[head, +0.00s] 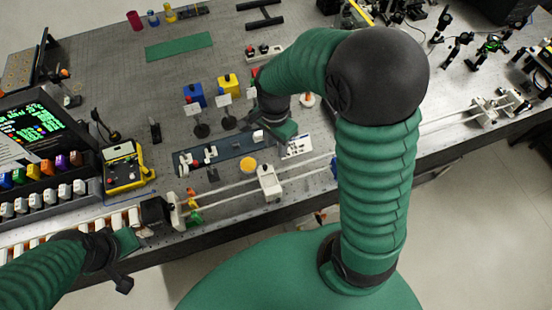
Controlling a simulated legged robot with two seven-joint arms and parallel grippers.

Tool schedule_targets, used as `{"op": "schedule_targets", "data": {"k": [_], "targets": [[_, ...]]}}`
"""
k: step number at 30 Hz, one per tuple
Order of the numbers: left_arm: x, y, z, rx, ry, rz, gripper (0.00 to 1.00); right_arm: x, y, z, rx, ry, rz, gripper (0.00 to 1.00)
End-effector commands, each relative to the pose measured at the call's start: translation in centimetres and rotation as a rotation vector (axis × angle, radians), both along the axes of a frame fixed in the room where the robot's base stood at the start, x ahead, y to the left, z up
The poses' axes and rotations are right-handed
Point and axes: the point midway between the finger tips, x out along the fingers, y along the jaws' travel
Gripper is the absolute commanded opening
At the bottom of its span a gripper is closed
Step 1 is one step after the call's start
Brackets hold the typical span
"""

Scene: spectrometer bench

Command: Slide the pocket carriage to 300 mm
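A white carriage block (269,184) sits on a pair of pale rails (232,192), which run from lower left to upper right and pass behind my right arm. I take it to be the pocket carriage; no scale reading is legible. My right gripper (278,131) points down over the bench, behind and apart from the carriage, near a blue-grey strip and a white card. Its finger gap is too small to judge. My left gripper (128,243) is at the lower left near the bench's front edge, left of the rails' end; its finger gap is unclear.
A white end support (176,212) and dark block (153,210) stand at the rails' left end; another white support (485,112) is at the right. A blue-grey strip (222,152), yellow device (122,166) and card holders (200,127) stand behind. Floor shows in front.

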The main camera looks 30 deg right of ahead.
Motion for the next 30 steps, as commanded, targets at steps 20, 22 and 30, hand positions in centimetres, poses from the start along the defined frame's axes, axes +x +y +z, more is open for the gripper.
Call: {"op": "schedule_targets", "data": {"k": [20, 22, 30], "targets": [[0.0, 0.0, -0.5, 0.0, 0.0, 0.0, 0.36, 0.3, 0.0, 8.5, 0.001, 0.002, 0.001, 0.36], [0.0, 0.0, -0.9, 0.0, 0.0, 0.0, 0.36, 0.4, 0.3, 8.3, 0.0, 0.001, 0.003, 0.36], [0.0, 0.0, -4.3, 0.0, 0.001, 0.0, 0.36, 1.1, 3.8, 8.0, 0.0, 0.001, 0.003, 0.36]]}}
